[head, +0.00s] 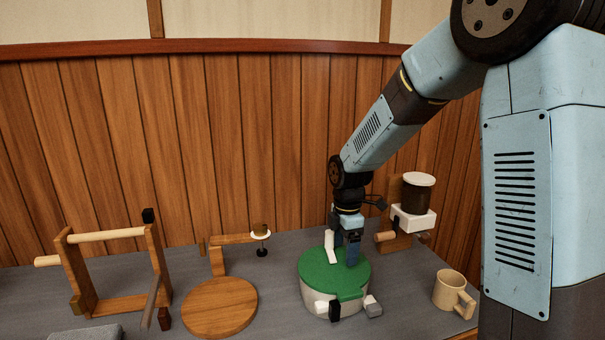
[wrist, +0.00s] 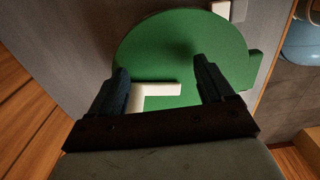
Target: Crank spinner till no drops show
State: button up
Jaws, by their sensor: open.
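The spinner (head: 318,296) is a round white tub with a green lid (head: 314,268), standing on the grey worktop. A white crank piece (head: 331,248) rises at the lid's back left. In the wrist view the green lid (wrist: 180,45) fills the middle, and the white L-shaped crank (wrist: 158,89) lies between the two fingers. My gripper (head: 344,252) points down over the lid, open; it also shows in the wrist view (wrist: 162,72). I cannot tell whether a finger touches the crank. The tub's inside is hidden under the lid, and I make out no drops.
A tan mug (head: 450,291) stands to the right, and a dispenser with a dark jar (head: 416,197) behind it. A round wooden board (head: 220,307), a small wooden stand (head: 232,239) and a wooden frame with a roller (head: 107,235) are to the left. A panelled wall closes the back.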

aim_at(336, 252)
jog(key=shift+w+a, duration=0.45)
jog(key=shift+w, duration=0.25)
jog(key=shift+w+a, duration=0.4)
jog(key=shift+w, duration=0.25)
jog(key=shift+c, duration=0.4)
jog(key=shift+f, duration=0.1)
grip_shut()
jog(key=shift+s, duration=0.15)
